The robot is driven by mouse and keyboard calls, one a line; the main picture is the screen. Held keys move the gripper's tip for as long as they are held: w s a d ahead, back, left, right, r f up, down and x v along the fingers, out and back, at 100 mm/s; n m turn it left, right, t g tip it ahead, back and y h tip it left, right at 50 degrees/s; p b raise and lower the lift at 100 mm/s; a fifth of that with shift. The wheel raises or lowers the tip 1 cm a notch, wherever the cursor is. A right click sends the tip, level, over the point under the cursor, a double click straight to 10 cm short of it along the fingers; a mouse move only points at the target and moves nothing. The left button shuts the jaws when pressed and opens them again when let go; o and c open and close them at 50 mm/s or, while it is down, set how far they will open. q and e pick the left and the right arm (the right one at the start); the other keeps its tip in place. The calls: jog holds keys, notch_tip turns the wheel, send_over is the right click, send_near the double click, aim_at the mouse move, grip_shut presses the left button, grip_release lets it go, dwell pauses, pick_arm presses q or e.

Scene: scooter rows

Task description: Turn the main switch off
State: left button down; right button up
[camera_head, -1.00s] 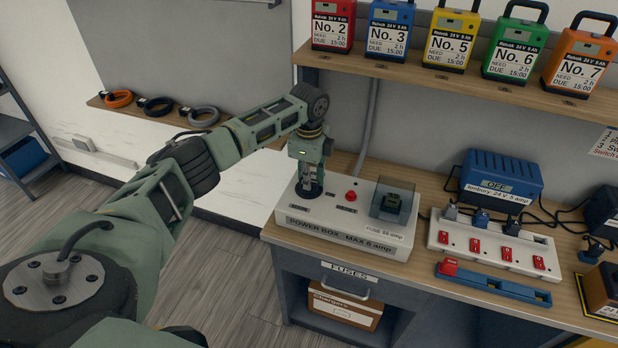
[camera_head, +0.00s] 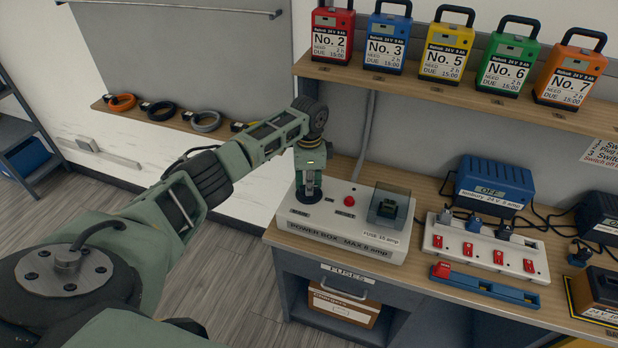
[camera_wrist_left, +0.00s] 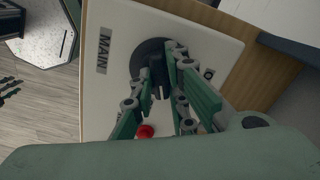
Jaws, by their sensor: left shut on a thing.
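The power box (camera_head: 330,239) is a pale box on the bench, marked "MAX 6 amp". Its main switch (camera_head: 301,199) is a black round knob at the box's left end. In the left wrist view the black disc of the main switch (camera_wrist_left: 143,53) sits beside a "MAIN" label. My left gripper (camera_head: 309,196) points down over the knob, its fingers shut on the switch's handle. In the left wrist view the left gripper (camera_wrist_left: 165,88) hides part of the handle, so its exact direction is unclear. My right gripper is not in view.
A red button (camera_head: 349,201) and a clear-covered fuse holder (camera_head: 389,206) are on the same box. A power strip (camera_head: 484,257) with red switches and a blue charger (camera_head: 494,184) stand to the right. Several coloured battery packs stand on the shelf (camera_head: 440,88) above.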

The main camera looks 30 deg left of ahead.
pick_arm(q)
jog(key=n+p, duration=0.1)
jog(key=n, duration=0.1)
jog(key=n+p, duration=0.1)
jog(key=shift+r+n+p, duration=0.2)
jog(key=shift+n+p, duration=0.15)
jog(key=shift+n, duration=0.05)
jog(key=n+p, duration=0.1)
jog(key=n, duration=0.1)
jog(key=shift+n+p, duration=0.3)
jog(key=shift+n, duration=0.1)
jog(key=n+p, duration=0.1)
jog(key=n, duration=0.2)
jog(key=shift+p, duration=0.4)
jog(key=shift+w+n+p, duration=0.1)
jog(key=shift+n+p, duration=0.45)
jog(key=shift+n, duration=1.15)
jog(key=shift+f, duration=0.1)
jog(key=c, duration=1.7)
grip_release()
